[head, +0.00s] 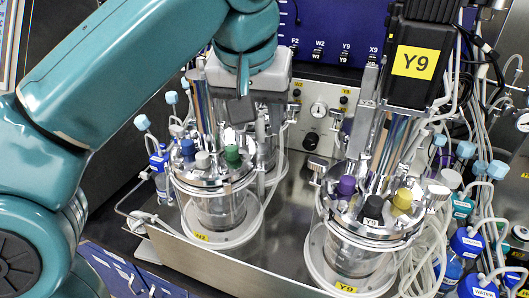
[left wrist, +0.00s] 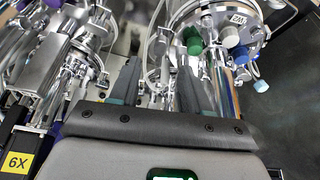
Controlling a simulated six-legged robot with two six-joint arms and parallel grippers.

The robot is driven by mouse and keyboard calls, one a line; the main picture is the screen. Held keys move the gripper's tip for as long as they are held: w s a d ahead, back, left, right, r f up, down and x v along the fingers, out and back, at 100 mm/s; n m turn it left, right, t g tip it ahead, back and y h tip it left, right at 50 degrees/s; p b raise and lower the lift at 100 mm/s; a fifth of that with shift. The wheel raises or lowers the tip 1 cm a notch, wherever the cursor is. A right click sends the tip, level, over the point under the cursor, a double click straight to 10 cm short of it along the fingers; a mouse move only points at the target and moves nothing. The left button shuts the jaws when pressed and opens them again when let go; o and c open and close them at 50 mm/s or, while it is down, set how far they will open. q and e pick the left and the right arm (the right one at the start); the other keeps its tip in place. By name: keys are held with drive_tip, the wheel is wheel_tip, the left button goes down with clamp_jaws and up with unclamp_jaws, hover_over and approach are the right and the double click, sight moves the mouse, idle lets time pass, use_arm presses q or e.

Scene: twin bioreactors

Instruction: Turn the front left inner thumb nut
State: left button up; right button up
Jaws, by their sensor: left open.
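The left bioreactor vessel (head: 218,208) stands upright, with blue, white and green caps on its metal lid (head: 213,183). Its lid also shows at the upper right of the left wrist view (left wrist: 232,12). I cannot single out the front left inner thumb nut among the small metal fittings; my gripper and the posts hide part of the lid. My left gripper (head: 241,108) is above and behind this lid in the head view. In the left wrist view its two dark fingers (left wrist: 158,82) are spread apart with nothing clearly between them. My right gripper is not in view.
The right bioreactor (head: 358,250), with a tall black motor marked Y9 (head: 418,65), stands close by. Tubes and blue-capped bottles (head: 466,243) crowd the right side. A control panel (head: 318,120) is behind. Bare metal tray (head: 265,240) shows between the vessels.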

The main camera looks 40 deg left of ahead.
sight(263, 149)
use_arm(q)
drive_tip(key=x, duration=0.2)
drive_tip(key=b+x, duration=0.1)
drive_tip(key=x, duration=0.2)
drive_tip(key=w+x, duration=0.1)
drive_tip(key=x, duration=0.2)
drive_tip(key=shift+w+a+r, duration=0.1)
drive_tip(key=shift+w+a, duration=0.05)
drive_tip(key=shift+a, duration=0.3)
drive_tip(key=shift+d, duration=0.2)
drive_tip(key=shift+s+d, duration=0.25)
drive_tip(key=shift+s, duration=0.85)
drive_tip(key=shift+w+a+f, duration=0.2)
drive_tip(key=shift+w, duration=0.3)
drive_tip(key=shift+w+a+f, duration=0.15)
drive_tip(key=shift+w+a, duration=0.1)
drive_tip(key=shift+w, duration=0.2)
drive_tip(key=shift+w+d, duration=0.1)
drive_tip(key=shift+d, duration=0.05)
drive_tip(key=c, duration=0.4)
drive_tip(key=shift+s+d+r, duration=0.15)
drive_tip(key=shift+s, duration=0.2)
drive_tip(key=c, duration=0.4)
drive_tip(key=shift+s, duration=0.15)
clamp_jaws()
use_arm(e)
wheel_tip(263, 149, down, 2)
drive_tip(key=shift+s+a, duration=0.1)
